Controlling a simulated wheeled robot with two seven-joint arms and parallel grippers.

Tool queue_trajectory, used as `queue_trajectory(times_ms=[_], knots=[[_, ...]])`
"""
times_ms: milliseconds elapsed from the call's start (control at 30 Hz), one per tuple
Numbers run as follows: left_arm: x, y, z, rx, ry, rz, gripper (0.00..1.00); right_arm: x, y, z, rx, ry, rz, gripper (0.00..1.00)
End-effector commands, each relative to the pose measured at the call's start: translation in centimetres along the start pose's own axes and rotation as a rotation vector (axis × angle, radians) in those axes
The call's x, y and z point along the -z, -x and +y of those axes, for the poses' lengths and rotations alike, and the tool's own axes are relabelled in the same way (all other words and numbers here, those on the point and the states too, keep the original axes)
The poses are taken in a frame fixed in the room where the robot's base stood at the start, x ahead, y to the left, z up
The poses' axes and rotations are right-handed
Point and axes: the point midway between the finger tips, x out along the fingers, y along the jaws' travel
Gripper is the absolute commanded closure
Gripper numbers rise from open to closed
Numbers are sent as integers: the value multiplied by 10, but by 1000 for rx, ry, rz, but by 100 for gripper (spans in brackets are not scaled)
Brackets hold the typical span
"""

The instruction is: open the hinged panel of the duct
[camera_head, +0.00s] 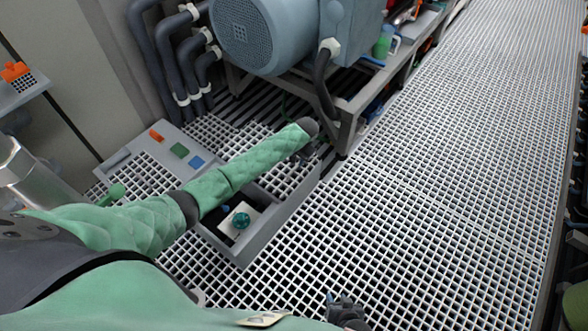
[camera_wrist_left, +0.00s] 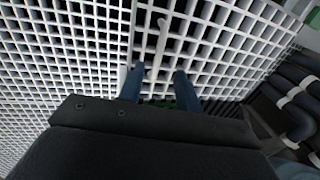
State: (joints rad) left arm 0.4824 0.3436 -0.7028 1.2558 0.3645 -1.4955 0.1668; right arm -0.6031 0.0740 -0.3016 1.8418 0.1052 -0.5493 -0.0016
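The duct is a long grey frame (camera_head: 262,238) set into the floor grating. Part of its top is covered by white grating (camera_head: 150,178), and I cannot tell which piece is the hinged panel. A dark opening in the frame holds a teal knob (camera_head: 241,220) on a pale plate. My left arm reaches across the duct, and its gripper is mostly hidden in the head view. In the left wrist view the left gripper (camera_wrist_left: 160,80) has two blue fingers apart, with a thin pale bar (camera_wrist_left: 161,38) beyond them over the grating. My right gripper (camera_head: 343,310) is at the bottom edge, partly cut off.
Orange, green and blue squares (camera_head: 179,150) lie along the duct's far edge. A large blue-grey motor (camera_head: 262,35) on a metal frame stands behind, with dark pipes (camera_head: 165,60) to its left. A green knobbed piece (camera_head: 112,193) is at left. Open grating floor (camera_head: 440,170) extends right.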

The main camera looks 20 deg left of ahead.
Motion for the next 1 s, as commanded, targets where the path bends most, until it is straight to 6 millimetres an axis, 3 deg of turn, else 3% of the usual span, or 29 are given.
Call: queue_trajectory(times_ms=[533, 967, 1000], knots=[[0, -67, 0, 1, -1, -2, 66, -8, -9, 3, -1, -1, 1, 64], [0, -76, 0, 1, -1, -1, 66, -8, -9, 2, 0, -2, 2, 64], [0, -76, 0, 0, -1, -1, 72, -8, -9, 2, 0, -2, 1, 64]])
